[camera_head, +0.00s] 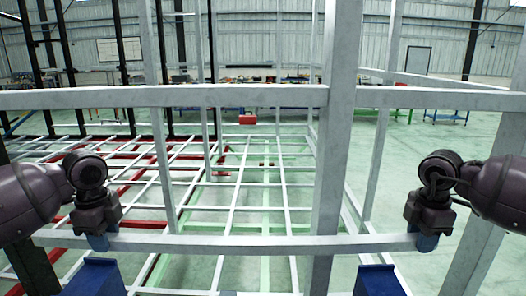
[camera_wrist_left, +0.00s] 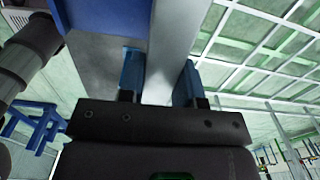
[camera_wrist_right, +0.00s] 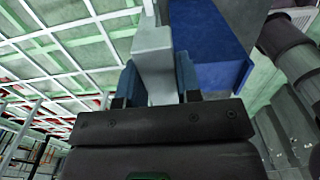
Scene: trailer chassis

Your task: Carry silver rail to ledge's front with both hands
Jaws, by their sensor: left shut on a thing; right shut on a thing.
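The silver rail (camera_head: 260,243) lies level across the lower part of the head view, in front of the trailer frame. My left gripper (camera_head: 98,241) is shut on its left end and my right gripper (camera_head: 425,241) on its right end. In the left wrist view the rail (camera_wrist_left: 178,40) passes between the blue fingers (camera_wrist_left: 160,78). In the right wrist view the rail (camera_wrist_right: 154,60) sits between the blue fingers (camera_wrist_right: 155,80). I cannot tell for certain which part is the ledge.
Two blue supports, left (camera_head: 94,278) and right (camera_head: 378,281), stand low, close to the rail. A thick grey upright (camera_head: 337,130) and a long crossbar (camera_head: 200,97) rise beyond it. Red and pale green frames lie on the floor behind. Workbenches line the back wall.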

